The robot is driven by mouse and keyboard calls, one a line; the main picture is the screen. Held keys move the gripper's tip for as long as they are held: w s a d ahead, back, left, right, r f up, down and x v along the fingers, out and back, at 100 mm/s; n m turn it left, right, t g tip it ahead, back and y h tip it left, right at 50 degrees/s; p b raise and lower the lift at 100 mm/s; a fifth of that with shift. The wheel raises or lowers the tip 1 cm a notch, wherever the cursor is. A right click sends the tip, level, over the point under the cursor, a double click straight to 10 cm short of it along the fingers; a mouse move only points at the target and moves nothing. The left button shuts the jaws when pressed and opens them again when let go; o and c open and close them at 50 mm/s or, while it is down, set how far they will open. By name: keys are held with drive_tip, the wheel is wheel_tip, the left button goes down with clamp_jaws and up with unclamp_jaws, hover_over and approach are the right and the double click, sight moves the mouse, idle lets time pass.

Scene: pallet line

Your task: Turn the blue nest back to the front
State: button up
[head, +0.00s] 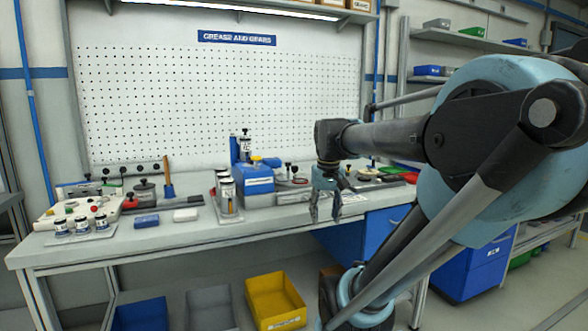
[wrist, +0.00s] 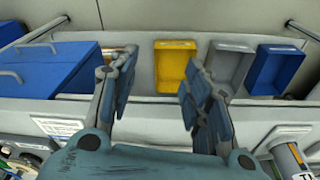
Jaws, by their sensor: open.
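My gripper (head: 325,217) hangs fingers down at the front edge of the bench, right of the middle in the head view. It also shows in the wrist view (wrist: 162,58), with its two fingers apart and nothing between them. A blue block-shaped fixture (head: 254,180) stands on the bench, left of my gripper and apart from it. It has a pale label on its face and a small yellow part on top. It may be the blue nest; I cannot tell which way it is turned. The wrist view does not clearly show it.
The bench top (head: 180,232) has clear room along its front left. Metal canisters (head: 227,195) stand left of the blue fixture. White jars (head: 82,225) stand at the far left. Yellow (head: 275,300), grey (head: 210,308) and blue bins sit on the floor. A blue cabinet (wrist: 50,70) is under the bench.

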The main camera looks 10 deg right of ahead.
drive_tip(key=w+a+r+g, duration=0.1)
drive_tip(key=w+a+r, duration=0.1)
drive_tip(key=w+r, duration=0.75)
drive_tip(key=w+a+r, duration=0.2)
drive_tip(key=w+r, duration=0.4)
drive_tip(key=w, duration=0.7)
drive_tip(key=w+a+r+g, duration=0.1)
drive_tip(key=w+a+r, duration=0.2)
drive_tip(key=w+r, duration=0.65)
drive_tip(key=shift+n, duration=0.4)
drive_tip(key=f, duration=1.2)
drive_tip(key=w+d+f, duration=0.1)
drive_tip(key=f, duration=0.5)
drive_tip(key=shift+w+d+f, duration=0.1)
drive_tip(key=shift+f, duration=0.05)
clamp_jaws()
